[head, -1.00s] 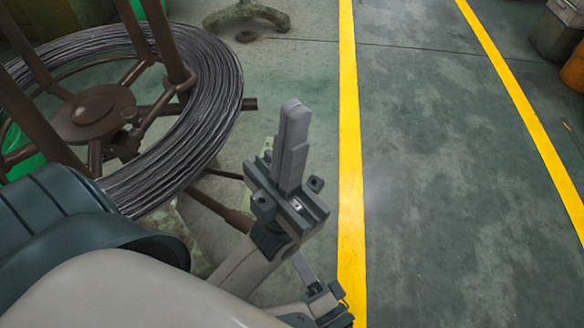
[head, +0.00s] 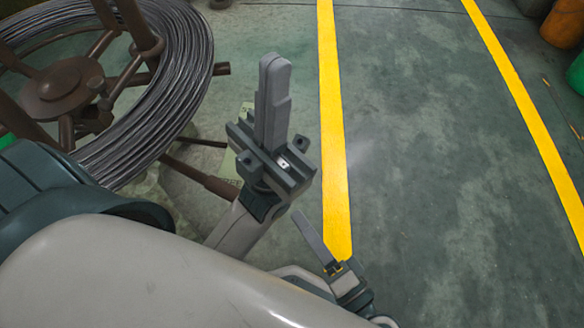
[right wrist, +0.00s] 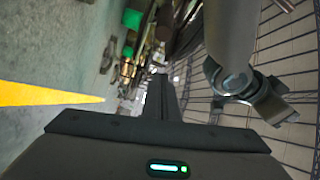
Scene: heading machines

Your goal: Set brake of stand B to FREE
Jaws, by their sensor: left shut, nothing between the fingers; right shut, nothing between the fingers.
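A brown reel stand (head: 62,85) carrying a coil of dark wire (head: 195,85) is at the upper left of the head view. Whether it is stand B, I cannot tell. Brown bars stick out from it to the right, and I cannot make out a brake lever or its setting. My left gripper (head: 274,62) is shut and empty, pointing up, right of the coil and apart from it in the picture. My right gripper (head: 300,218) is lower, shut and empty, close to the yellow line. Its dark fingers show in the right wrist view (right wrist: 160,98).
A yellow floor line (head: 333,130) runs just right of my grippers, and a second one (head: 520,90) lies farther right. The grey floor between them is clear. An orange container (head: 562,22) stands at the top right. A pale greenish patch (head: 240,150) is on the floor behind my left gripper.

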